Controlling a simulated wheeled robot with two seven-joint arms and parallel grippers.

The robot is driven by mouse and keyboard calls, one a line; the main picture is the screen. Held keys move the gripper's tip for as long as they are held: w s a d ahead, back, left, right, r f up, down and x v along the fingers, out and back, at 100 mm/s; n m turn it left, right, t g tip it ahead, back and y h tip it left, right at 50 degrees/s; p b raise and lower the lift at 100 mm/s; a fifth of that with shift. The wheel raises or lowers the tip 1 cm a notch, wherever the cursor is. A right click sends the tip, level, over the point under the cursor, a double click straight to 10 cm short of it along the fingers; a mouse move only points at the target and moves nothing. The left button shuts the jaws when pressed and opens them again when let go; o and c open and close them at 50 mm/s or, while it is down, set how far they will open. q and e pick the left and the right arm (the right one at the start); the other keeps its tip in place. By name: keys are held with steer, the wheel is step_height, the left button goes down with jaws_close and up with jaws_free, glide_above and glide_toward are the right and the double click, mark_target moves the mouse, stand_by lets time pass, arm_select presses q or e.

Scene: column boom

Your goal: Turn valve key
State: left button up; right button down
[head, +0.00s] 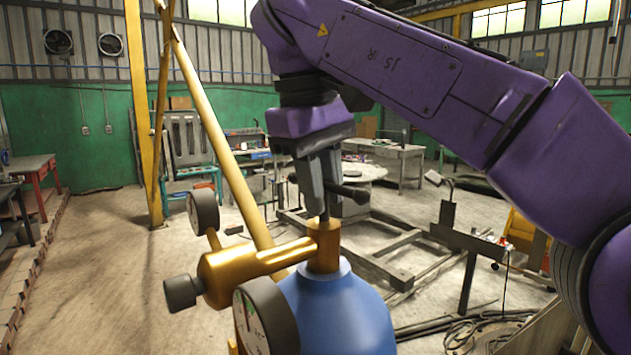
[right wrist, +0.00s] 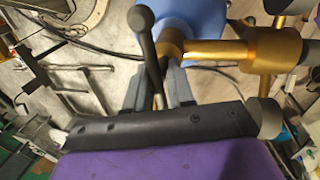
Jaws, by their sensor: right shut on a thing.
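A blue gas cylinder (head: 340,312) stands upright in front of me, with a brass valve (head: 323,245) on its top. A brass regulator (head: 245,270) with two round gauges reaches out to the left of the valve. A dark valve key (head: 349,192) with a rounded end sits above the valve stem. My right gripper (head: 322,205) comes down from above and is shut on the key. The right wrist view shows the key (right wrist: 146,55) between the fingers, beside the blue cylinder (right wrist: 190,15). The fingers partly hide the key's shaft. My left gripper is not in view.
A yellow slanted pole (head: 215,130) rises behind the regulator. A metal frame (head: 400,250) lies on the floor to the right of the cylinder, with coiled cables (head: 495,330) near it. A workbench (head: 385,150) stands farther back. The floor at left is mostly clear.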

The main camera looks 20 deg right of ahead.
steer(key=shift+m, duration=0.6)
steer(key=c, duration=1.3)
jaws_free()
steer(key=shift+o, duration=1.3)
steer(key=shift+s, duration=0.15)
steer(key=shift+s+r, duration=0.15)
steer(key=shift+s, duration=0.1)
steer(key=shift+w, duration=0.1)
